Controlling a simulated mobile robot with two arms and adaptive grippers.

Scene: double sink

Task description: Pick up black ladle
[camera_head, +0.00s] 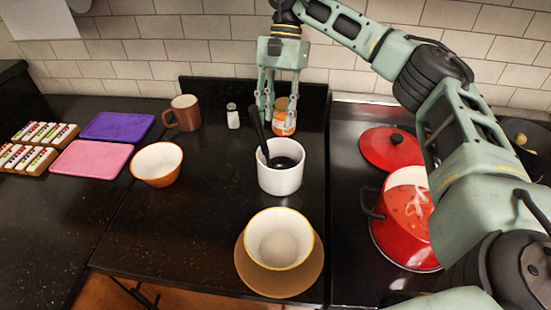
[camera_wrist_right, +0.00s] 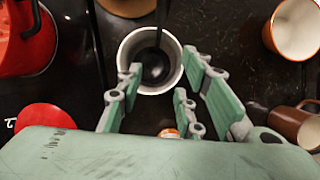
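The black ladle (camera_head: 259,136) stands in a white crock (camera_head: 281,181), its handle leaning up and to the left over the rim and its bowl inside. In the right wrist view, the dark ladle bowl (camera_wrist_right: 154,67) shows inside the crock's rim (camera_wrist_right: 124,55), with the handle pointing to the top edge. My right gripper (camera_head: 278,108) points down behind the crock, near the ladle handle's upper end. Its fingers are apart with nothing held between them; they also show in the right wrist view (camera_wrist_right: 163,65). My left gripper is out of view.
An orange-labelled jar (camera_head: 284,122) stands right by my right gripper, with a small shaker (camera_head: 233,117) and brown mug (camera_head: 184,113) to its left. A yellow-rimmed bowl (camera_head: 280,240) sits in front of the crock. A red pot (camera_head: 405,222) is at right.

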